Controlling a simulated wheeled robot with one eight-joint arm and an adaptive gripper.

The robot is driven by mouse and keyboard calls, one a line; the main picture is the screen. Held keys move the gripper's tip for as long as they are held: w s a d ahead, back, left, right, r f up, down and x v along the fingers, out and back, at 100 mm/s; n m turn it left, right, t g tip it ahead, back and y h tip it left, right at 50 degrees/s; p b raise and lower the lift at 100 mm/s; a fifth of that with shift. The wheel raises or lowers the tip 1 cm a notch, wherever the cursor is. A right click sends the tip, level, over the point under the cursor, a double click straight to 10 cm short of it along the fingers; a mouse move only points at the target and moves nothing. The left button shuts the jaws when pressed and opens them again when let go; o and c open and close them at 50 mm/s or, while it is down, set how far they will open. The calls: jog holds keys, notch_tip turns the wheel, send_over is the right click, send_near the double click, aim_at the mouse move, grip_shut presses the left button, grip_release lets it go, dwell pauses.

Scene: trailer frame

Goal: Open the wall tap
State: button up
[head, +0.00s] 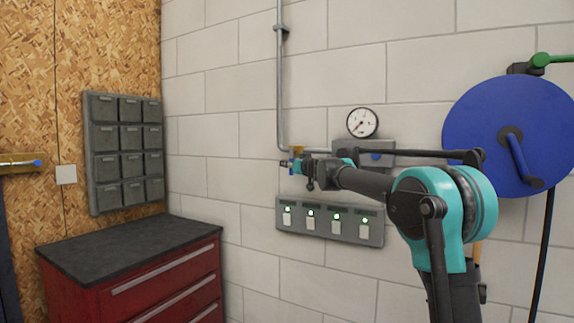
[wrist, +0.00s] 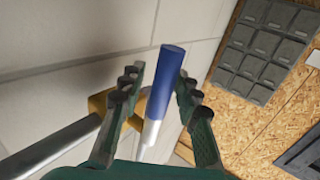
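The wall tap is a brass body (head: 297,149) at the lower end of a grey wall pipe in the head view. The brass also shows in the wrist view (wrist: 98,103). Its lever has a blue grip (wrist: 168,82) on a silver stem (wrist: 149,135). My gripper (wrist: 161,77) is open, with one finger on each side of the lever. Gaps show between the blue grip and both fingers. In the head view, my gripper (head: 298,167) is at the tap and hides part of it.
A pressure gauge (head: 362,123) and a switch panel (head: 330,221) are on the block wall near the tap. A blue hose reel (head: 485,110) is at right. A red drawer cabinet (head: 150,285) stands at lower left, below grey wall bins (head: 125,138).

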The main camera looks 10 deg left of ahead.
jog(key=shift+x, duration=0.8)
grip_shut()
